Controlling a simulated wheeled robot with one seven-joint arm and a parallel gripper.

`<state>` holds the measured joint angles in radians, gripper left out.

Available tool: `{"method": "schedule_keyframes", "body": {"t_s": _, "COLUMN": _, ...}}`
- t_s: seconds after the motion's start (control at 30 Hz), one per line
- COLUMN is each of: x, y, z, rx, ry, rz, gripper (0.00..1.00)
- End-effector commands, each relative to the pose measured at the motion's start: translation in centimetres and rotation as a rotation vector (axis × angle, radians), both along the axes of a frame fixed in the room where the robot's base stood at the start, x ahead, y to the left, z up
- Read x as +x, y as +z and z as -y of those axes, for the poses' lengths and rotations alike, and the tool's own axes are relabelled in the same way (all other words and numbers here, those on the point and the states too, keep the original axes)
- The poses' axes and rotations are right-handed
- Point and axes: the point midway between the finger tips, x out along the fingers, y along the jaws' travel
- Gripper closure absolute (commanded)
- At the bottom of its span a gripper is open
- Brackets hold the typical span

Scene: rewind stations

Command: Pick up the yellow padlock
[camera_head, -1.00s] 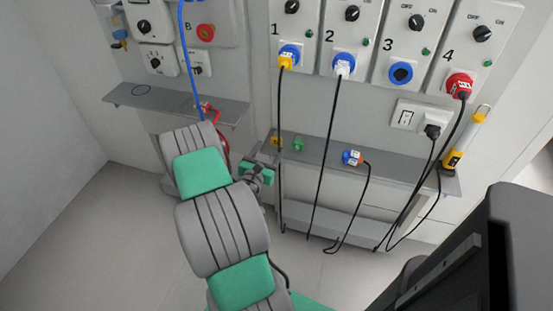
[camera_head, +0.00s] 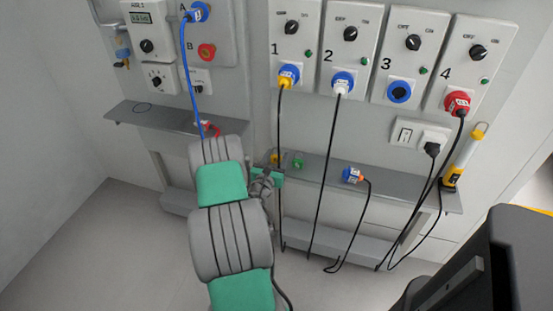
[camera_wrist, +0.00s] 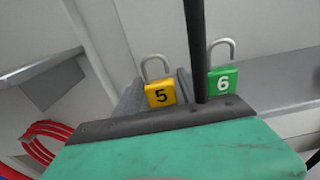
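The yellow padlock (camera_head: 274,159) stands on the right grey shelf, partly hidden behind my gripper in the head view. In the wrist view the yellow padlock (camera_wrist: 160,94) shows the number 5, with its grey shackle upward. My gripper (camera_head: 267,178) is just in front of it, near the shelf's left end. In the wrist view my gripper (camera_wrist: 157,87) looks open, one grey finger on each side of the yellow padlock. I cannot tell whether they touch it. A green padlock (camera_head: 298,160) numbered 6 stands to its right.
A black cable (camera_head: 280,125) hangs from socket 1, close to my gripper; it crosses the wrist view between the padlocks (camera_wrist: 197,50). A blue plug (camera_head: 353,175) lies farther right on the shelf (camera_head: 410,193). Red loops (camera_wrist: 47,140) show at the wrist view's left.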

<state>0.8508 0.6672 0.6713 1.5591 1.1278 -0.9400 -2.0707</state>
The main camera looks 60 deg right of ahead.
Motion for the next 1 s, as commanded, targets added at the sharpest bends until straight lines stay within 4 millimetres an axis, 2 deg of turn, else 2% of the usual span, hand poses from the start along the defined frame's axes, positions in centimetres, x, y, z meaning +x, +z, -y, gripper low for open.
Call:
{"method": "schedule_keyframes", "body": {"t_s": 0.07, "x": 0.0, "y": 0.0, "z": 0.0, "rx": 0.0, "ry": 0.0, "rz": 0.0, "gripper": 0.6}}
{"method": "schedule_keyframes", "body": {"t_s": 0.53, "x": 0.0, "y": 0.0, "z": 0.0, "rx": 0.0, "ry": 0.0, "rz": 0.0, "gripper": 0.99}}
{"method": "schedule_keyframes", "body": {"t_s": 0.87, "x": 0.0, "y": 0.2, "z": 0.0, "rx": -0.001, "ry": 0.0, "rz": 0.0, "gripper": 1.0}}
{"method": "schedule_keyframes", "body": {"t_s": 1.0, "x": 0.0, "y": 1.3, "z": 0.0, "rx": -0.002, "ry": 0.0, "rz": 0.001, "gripper": 1.0}}
